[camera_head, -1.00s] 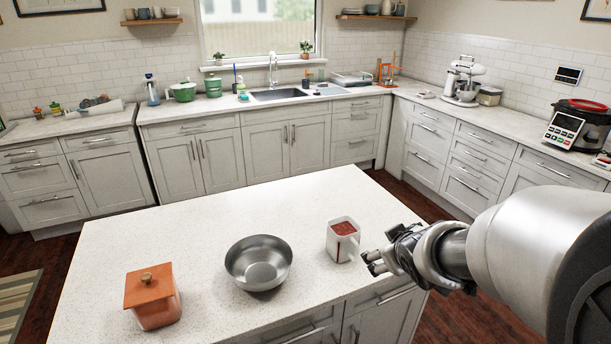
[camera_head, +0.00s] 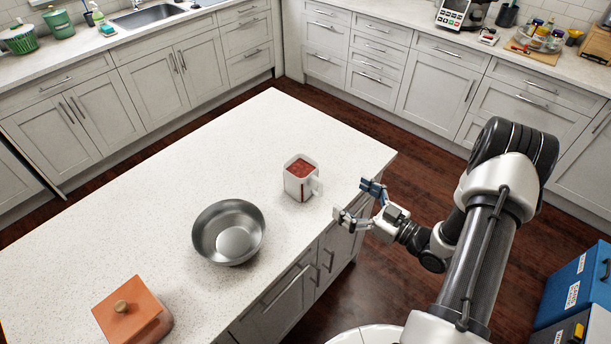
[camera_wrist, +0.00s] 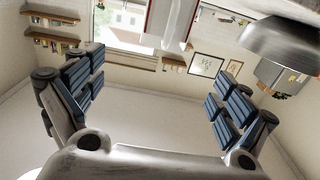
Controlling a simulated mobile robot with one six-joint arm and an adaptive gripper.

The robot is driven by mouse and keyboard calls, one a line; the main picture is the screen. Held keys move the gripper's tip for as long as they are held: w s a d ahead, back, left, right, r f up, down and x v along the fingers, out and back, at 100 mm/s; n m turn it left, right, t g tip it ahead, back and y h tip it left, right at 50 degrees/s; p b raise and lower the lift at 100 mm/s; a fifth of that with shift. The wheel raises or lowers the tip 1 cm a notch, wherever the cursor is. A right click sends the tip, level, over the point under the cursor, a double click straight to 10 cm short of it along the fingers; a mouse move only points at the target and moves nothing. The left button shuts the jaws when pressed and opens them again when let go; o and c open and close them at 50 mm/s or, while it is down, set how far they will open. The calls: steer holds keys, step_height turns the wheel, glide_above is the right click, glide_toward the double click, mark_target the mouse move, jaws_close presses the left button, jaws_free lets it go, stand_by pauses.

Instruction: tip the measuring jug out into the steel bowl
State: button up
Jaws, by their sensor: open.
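The measuring jug (camera_head: 300,178) is white and square-sided, with red contents near its rim. It stands upright near the island's right edge, its handle toward my gripper. The steel bowl (camera_head: 228,232) stands upright to its lower left, its inside visible and empty. My gripper (camera_head: 357,203) is open and empty just right of the jug, fingers pointing at its handle side without touching. The wrist view looks inverted; there, the open fingers of my gripper (camera_wrist: 158,85) frame empty space, the jug (camera_wrist: 172,22) shows at the top centre and the bowl (camera_wrist: 285,42) at the upper right.
An orange lidded box (camera_head: 133,312) stands at the island's near left. The pale island top (camera_head: 200,160) is clear behind the jug and bowl. Blue cases (camera_head: 572,285) stand on the floor at the lower right. Counters with kitchen items line the back.

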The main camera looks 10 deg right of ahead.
mark_target(312, 174)
steer(key=b+x, duration=0.1)
steer(key=x, duration=1.2)
steer(key=b+x, duration=0.1)
steer(key=x, duration=0.1)
steer(key=shift+w+a+r, duration=0.1)
steer(key=shift+a, duration=0.45)
steer(key=shift+w+a, duration=0.15)
steer(key=shift+w, duration=0.2)
steer(key=shift+c, duration=0.6)
steer(key=c, duration=1.9)
